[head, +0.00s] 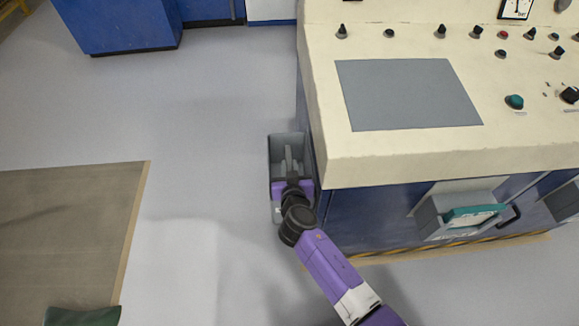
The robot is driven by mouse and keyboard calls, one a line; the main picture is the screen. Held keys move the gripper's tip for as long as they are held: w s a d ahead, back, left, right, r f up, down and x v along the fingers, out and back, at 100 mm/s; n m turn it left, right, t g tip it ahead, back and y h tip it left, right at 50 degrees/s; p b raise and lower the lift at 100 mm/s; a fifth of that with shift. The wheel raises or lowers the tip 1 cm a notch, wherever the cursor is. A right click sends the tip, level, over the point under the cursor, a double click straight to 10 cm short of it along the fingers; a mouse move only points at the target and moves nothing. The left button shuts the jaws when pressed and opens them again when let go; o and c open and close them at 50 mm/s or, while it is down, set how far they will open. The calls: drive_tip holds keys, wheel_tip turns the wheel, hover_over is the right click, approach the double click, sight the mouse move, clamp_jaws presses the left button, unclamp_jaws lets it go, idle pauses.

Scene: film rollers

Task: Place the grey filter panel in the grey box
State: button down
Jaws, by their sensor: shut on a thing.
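The grey box (273,150) stands on the floor against the left side of the cream console. My gripper (290,178) reaches over it from the front, its fingers pointing down toward the inside. It is shut on a thin grey piece, which looks like the grey filter panel (288,157), standing up within the box's outline. The gripper and wrist cover the panel's lower part and much of the box's near side. I cannot tell whether the panel touches the box's bottom.
The cream console (430,155) with knobs and a flat grey plate (408,95) rises close on the right. A brown mat (65,235) lies at left. Blue cabinets (115,25) stand at the back. The floor left of the box is clear.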

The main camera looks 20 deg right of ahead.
drive_tip(key=shift+f+b, duration=0.3)
drive_tip(key=shift+f, duration=0.05)
